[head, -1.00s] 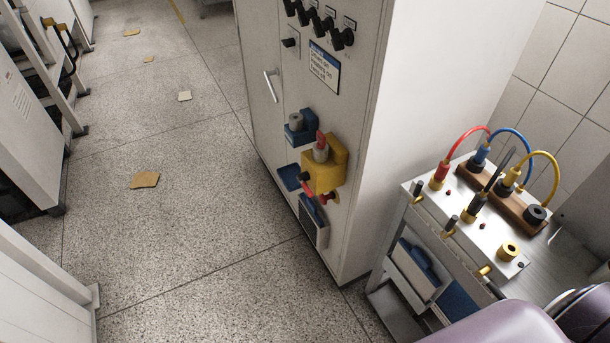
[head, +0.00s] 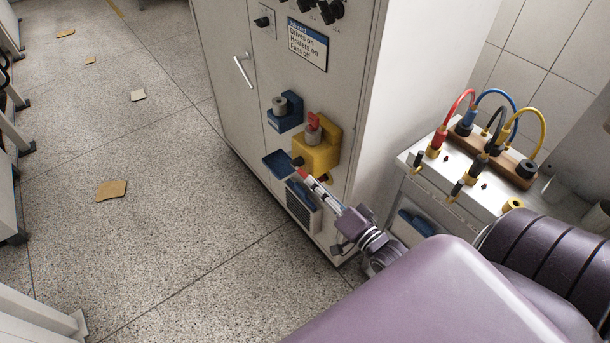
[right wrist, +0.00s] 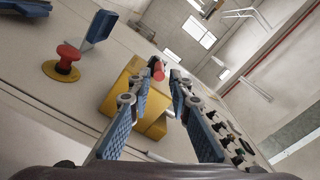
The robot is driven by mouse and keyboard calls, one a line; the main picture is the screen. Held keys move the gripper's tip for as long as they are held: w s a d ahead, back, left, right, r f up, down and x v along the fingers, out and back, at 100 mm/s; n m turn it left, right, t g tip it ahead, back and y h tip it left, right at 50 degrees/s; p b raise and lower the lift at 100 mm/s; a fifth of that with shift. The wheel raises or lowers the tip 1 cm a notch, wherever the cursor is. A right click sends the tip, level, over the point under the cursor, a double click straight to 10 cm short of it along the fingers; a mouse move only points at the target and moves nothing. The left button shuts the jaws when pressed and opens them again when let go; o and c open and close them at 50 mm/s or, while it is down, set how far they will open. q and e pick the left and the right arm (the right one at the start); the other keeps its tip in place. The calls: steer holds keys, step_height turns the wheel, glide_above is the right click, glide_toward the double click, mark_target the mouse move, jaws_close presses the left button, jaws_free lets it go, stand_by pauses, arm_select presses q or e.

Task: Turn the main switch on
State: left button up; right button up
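A yellow switch box (head: 316,154) is mounted on the front of the grey cabinet, with a red-and-grey knob (head: 313,128) on it. A short dark-ended part (head: 298,162) sticks out low on its left side. My right gripper (head: 307,178) is just below and in front of the box. In the right wrist view its blue-padded fingers (right wrist: 158,78) are apart, with the yellow box (right wrist: 122,90) beyond them and a red part (right wrist: 157,68) showing between the tips. Contact cannot be told. A red mushroom button (right wrist: 68,54) sits on a yellow base to the left. My left gripper is not in view.
A blue holder (head: 285,115) with a grey knob and a blue tray (head: 277,165) are beside the box. A vent (head: 303,208) lies below. A sign (head: 308,45) is above. A bench (head: 425,185) with coloured cables stands right.

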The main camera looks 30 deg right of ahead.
mark_target(305, 174)
steer(key=w, duration=0.5)
steer(key=shift+a, duration=0.2)
jaws_close()
